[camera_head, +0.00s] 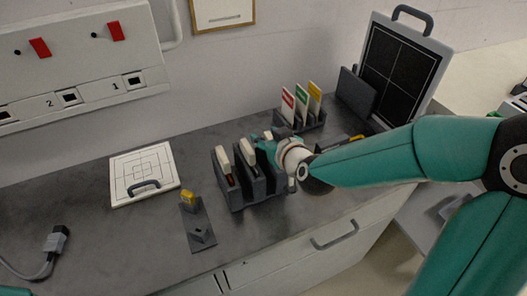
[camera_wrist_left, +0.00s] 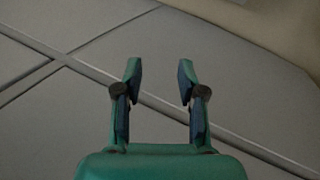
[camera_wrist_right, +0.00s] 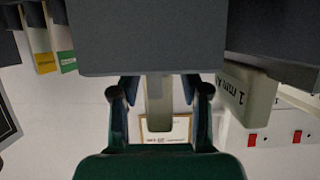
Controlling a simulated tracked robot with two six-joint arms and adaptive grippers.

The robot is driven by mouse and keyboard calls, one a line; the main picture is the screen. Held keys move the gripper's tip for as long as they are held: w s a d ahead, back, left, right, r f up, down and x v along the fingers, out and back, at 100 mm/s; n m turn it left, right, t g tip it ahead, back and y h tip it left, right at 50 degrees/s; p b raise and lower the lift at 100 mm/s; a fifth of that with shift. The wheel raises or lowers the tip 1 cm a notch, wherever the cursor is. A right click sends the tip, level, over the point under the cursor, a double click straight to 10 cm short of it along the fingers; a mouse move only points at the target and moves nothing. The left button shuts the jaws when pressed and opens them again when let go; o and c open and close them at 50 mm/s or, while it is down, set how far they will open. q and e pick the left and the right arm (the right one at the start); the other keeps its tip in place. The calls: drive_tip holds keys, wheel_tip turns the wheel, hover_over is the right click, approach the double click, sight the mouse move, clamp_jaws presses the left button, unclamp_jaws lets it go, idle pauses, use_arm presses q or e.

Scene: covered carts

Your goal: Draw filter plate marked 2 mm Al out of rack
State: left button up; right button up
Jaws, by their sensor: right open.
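A dark grey rack (camera_head: 237,196) on the counter holds upright dark plates with pale tabs. Two pale tabs (camera_head: 225,160) (camera_head: 249,151) show in the head view. My right gripper (camera_head: 268,140) is at the rack's far right part. In the right wrist view, its open fingers (camera_wrist_right: 160,98) stand on either side of a pale tab (camera_wrist_right: 158,110) under a dark plate (camera_wrist_right: 150,40); no marking is readable on it. A neighbouring tab (camera_wrist_right: 248,92) seems to read "1 mm Al". I cannot read "2 mm Al" anywhere. My left gripper (camera_wrist_left: 158,88) is open and empty.
A small rack with coloured cards (camera_head: 301,102) and a framed dark panel (camera_head: 400,65) stand behind. A white grid board (camera_head: 143,170) and a grey base with a yellow piece (camera_head: 197,225) lie left of the rack. A cable plug (camera_head: 55,238) lies far left.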

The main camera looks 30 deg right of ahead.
drive_tip(key=shift+s+r, duration=0.1)
drive_tip(key=shift+s, duration=0.05)
drive_tip(key=shift+c, duration=0.5)
drive_tip(key=c, duration=0.5)
clamp_jaws()
